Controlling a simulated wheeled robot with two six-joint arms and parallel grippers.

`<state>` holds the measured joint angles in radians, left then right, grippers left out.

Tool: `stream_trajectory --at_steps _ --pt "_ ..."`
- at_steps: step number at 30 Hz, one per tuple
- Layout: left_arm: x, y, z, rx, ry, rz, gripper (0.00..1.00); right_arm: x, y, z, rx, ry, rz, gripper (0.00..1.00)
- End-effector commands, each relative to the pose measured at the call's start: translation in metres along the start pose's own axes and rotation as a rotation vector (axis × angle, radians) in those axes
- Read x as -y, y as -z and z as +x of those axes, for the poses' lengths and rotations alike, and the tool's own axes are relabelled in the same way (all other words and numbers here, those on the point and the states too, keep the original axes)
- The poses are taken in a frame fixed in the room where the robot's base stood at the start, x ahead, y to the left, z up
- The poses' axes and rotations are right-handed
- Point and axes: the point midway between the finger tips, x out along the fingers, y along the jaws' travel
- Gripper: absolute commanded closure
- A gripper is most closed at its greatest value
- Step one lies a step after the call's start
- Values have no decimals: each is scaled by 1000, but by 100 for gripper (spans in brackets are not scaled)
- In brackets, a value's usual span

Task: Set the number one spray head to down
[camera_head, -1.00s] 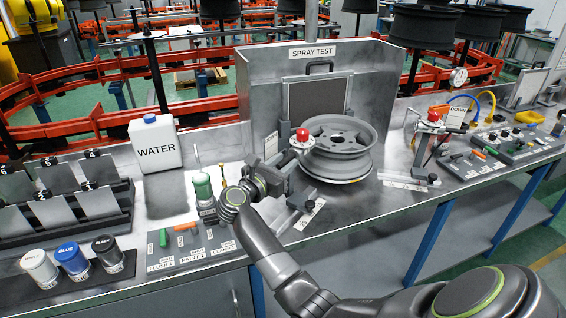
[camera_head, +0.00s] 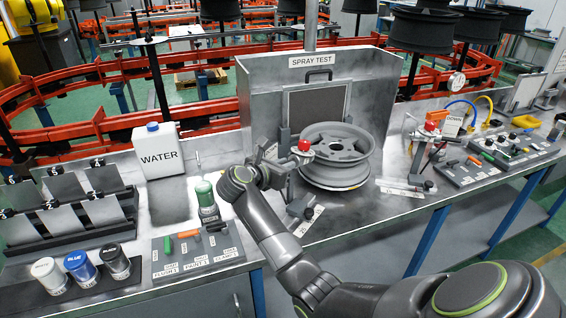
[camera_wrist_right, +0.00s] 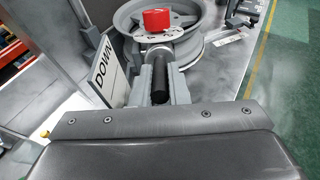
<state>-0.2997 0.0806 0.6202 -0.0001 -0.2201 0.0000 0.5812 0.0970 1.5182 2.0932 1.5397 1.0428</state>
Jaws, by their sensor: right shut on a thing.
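The near spray head has a red knob (camera_head: 304,146) on a pale marked dial, in front of the wheel rim. The knob also shows at the top of the wrist view (camera_wrist_right: 154,19). My right gripper (camera_head: 283,162) is at the left of this head. In the wrist view, its grey fingers (camera_wrist_right: 162,75) are shut on a black handle (camera_wrist_right: 161,85) below the dial. A white DOWN sign (camera_wrist_right: 95,70) stands tilted just left of the fingers. The head's lower part is partly hidden by my arm. My left gripper is not in view.
The wheel rim (camera_head: 338,165) sits close behind the head. The water jug (camera_head: 158,148), a green-topped bottle (camera_head: 206,198) and a lever panel (camera_head: 197,252) are at the left.

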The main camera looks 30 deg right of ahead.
Motion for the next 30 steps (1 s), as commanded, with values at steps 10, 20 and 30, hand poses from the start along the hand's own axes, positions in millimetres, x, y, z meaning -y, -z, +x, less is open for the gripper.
stream_trajectory --at_steps 10,20,30 --pt "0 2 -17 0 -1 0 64 0 -13 1 -119 2 0 100" --pt "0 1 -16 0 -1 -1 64 0 -12 1 -118 1 0 75" --pt "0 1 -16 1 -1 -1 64 0 -11 0 -119 2 0 64"
